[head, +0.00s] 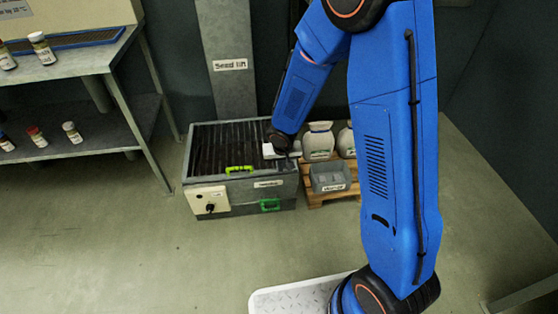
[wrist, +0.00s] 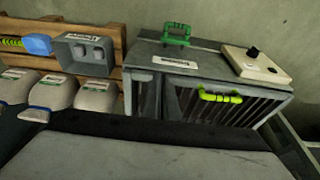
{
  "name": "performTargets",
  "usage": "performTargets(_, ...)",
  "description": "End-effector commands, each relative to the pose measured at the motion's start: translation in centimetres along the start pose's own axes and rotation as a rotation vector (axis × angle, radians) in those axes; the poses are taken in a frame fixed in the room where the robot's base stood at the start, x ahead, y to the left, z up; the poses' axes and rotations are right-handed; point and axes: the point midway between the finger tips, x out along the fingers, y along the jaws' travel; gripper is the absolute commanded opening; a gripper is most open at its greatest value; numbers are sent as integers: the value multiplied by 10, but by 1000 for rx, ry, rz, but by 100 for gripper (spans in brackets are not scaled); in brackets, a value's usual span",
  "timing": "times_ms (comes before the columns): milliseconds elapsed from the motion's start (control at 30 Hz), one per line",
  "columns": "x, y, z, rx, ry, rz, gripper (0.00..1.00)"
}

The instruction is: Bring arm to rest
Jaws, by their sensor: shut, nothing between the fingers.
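My blue arm (head: 395,150) reaches up from the lower right and bends down towards the back of the room. My gripper (head: 272,151) is at its far end, above the right back part of a slatted machine box (head: 217,150). It is small and partly hidden by the wrist, looks shut, and no held object shows. In the wrist view the same box (wrist: 207,62) appears upside down, with a green handle (wrist: 176,33) and a yellow-green handle (wrist: 220,96). No fingertips can be made out in that view.
Right of the box, pale jugs (head: 318,141) and a grey labelled bin (head: 331,177) stand on a wooden pallet (head: 314,200). A metal shelf (head: 75,62) with small bottles stands at left. A grey column (head: 229,60) rises behind the box. The floor at front left is clear.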

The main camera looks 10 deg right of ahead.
Motion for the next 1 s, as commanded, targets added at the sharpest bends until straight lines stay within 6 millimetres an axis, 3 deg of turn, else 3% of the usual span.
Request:
performTargets(233, -12, 0, 20, 0, 0, 0, 0)
performTargets(567, -20, 4, 20, 3, 7, 4, 0)
performTargets(667, -36, 14, 14, 6, 22, 15, 0)
performTargets(1000, -125, 68, 7, 23, 76, 73, 0)
